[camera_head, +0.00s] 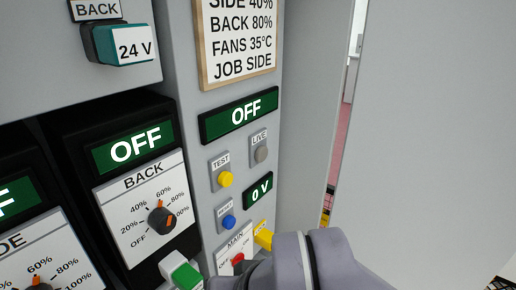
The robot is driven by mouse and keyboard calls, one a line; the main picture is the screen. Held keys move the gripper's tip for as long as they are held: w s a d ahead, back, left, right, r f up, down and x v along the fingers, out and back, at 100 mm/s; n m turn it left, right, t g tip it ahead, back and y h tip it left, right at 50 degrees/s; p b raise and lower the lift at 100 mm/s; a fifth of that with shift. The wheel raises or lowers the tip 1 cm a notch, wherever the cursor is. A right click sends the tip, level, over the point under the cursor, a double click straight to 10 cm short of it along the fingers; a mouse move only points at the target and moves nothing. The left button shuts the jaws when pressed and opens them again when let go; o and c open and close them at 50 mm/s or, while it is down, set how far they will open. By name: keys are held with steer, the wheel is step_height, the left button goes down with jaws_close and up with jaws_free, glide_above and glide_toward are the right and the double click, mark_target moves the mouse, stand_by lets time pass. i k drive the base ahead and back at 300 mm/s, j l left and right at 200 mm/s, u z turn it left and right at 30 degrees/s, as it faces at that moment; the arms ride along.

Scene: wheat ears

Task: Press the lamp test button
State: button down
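The lamp test button is a round yellow button (225,179) under a TEST label on the narrow grey panel. It is unobstructed, and nothing touches it. A grey-purple link of my arm (318,262) fills the lower middle, below and right of the button. I cannot make out my gripper's fingers, so their distance from the button does not show. The grey lamp marked LIVE (261,154) is right of the button and looks unlit.
A blue button (229,222) sits below the yellow one, beside a 0 V display (258,190). A red MAIN switch (238,260) and a yellow piece (263,236) are near my arm. A green-and-white block (182,272) is lower left. An OFF display (239,115) is above.

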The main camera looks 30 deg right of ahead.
mark_target(225, 178)
steer(key=k+j+z, duration=0.2)
steer(key=j, duration=0.2)
steer(key=k+j+z, duration=0.45)
steer(key=j, duration=0.25)
steer(key=i+j, duration=0.4)
steer(key=j, duration=0.1)
